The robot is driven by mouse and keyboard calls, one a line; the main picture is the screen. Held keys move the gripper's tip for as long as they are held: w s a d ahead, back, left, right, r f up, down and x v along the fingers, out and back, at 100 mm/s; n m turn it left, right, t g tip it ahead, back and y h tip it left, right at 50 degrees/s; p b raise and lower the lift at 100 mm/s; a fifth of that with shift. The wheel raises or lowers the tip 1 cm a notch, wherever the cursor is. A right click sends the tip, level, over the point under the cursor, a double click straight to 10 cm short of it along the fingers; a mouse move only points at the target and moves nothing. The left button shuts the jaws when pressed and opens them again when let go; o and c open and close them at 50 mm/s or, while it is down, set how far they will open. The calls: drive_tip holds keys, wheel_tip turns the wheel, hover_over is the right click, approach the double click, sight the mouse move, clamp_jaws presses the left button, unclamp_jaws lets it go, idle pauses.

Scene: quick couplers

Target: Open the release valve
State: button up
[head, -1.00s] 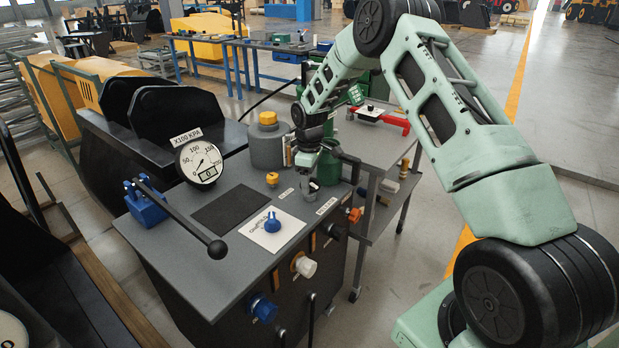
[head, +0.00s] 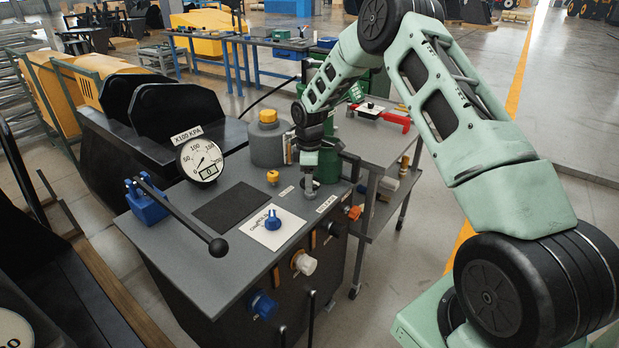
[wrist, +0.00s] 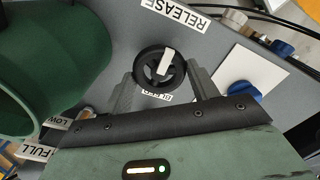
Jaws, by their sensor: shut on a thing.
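The release valve (wrist: 160,68) is a round black handwheel with a white pointer bar. It sits on the grey bench top (head: 240,255) beside a RELEASE label (wrist: 177,12). The word on its other side is partly covered in the wrist view. My gripper (wrist: 164,72) points down at the bench's right back part, with one grey finger on each side of the wheel, shut on it. In the head view my gripper (head: 309,185) hides most of the valve.
A gauge (head: 201,158) marked X100 KPA stands at the back left. A long black lever (head: 180,213) rises from a blue block (head: 146,203). A blue knob (head: 273,219) sits on a white plate. A green cylinder (wrist: 50,60) stands close to my gripper.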

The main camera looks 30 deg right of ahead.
drive_tip(key=o, duration=1)
wheel_tip(320, 180, up, 18)
drive_tip(key=shift+f+b, duration=0.25)
drive_tip(key=shift+b, duration=0.6)
